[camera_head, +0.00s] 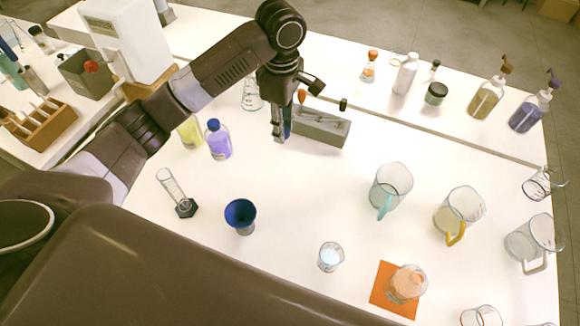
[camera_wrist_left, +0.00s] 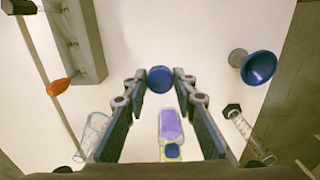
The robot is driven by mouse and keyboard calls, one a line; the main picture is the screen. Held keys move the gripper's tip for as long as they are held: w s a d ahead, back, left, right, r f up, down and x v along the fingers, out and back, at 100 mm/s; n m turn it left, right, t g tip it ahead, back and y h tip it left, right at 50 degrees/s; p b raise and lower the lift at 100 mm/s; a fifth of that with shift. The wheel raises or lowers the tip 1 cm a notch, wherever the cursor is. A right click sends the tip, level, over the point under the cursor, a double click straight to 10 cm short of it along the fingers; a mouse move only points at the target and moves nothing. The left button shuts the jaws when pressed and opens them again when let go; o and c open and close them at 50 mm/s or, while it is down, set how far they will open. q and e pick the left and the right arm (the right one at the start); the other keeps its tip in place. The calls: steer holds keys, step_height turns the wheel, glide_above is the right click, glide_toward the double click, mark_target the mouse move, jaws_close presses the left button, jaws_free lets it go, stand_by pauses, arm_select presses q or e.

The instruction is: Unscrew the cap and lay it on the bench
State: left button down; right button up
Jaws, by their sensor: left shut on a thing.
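My left gripper (camera_head: 278,139) points down over the bench, just left of a grey box. In the left wrist view its fingertips (camera_wrist_left: 160,82) are shut on a round blue cap (camera_wrist_left: 160,78), with no bottle visible under it. I cannot tell whether the cap touches the bench. A purple bottle (camera_head: 221,146) stands left of the gripper with a blue cap on; it also shows in the left wrist view (camera_wrist_left: 170,126). A yellow bottle (camera_head: 188,134) stands beside it, its top hidden behind my arm. My right gripper is not in view.
The grey box (camera_head: 325,131) stands close to the gripper's right. A blue funnel (camera_head: 240,214), a cylinder (camera_head: 172,184) and a small beaker (camera_head: 331,257) stand nearer. Jugs (camera_head: 391,180) stand at right. The white bench (camera_head: 300,190) is clear in the middle.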

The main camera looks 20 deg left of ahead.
arm_select(q)
glide_above(284, 170)
step_height(284, 170, down, 10)
steer(key=shift+a+f, duration=0.1)
steer(key=shift+f, duration=0.65)
step_height(284, 170, down, 4)
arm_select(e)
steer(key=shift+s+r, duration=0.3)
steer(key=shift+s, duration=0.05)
arm_select(q)
steer(key=shift+f+p, duration=0.1)
steer(key=shift+p, duration=0.2)
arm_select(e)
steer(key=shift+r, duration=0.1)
arm_select(q)
steer(key=c, duration=1.6)
jaws_free()
steer(key=shift+w, duration=0.1)
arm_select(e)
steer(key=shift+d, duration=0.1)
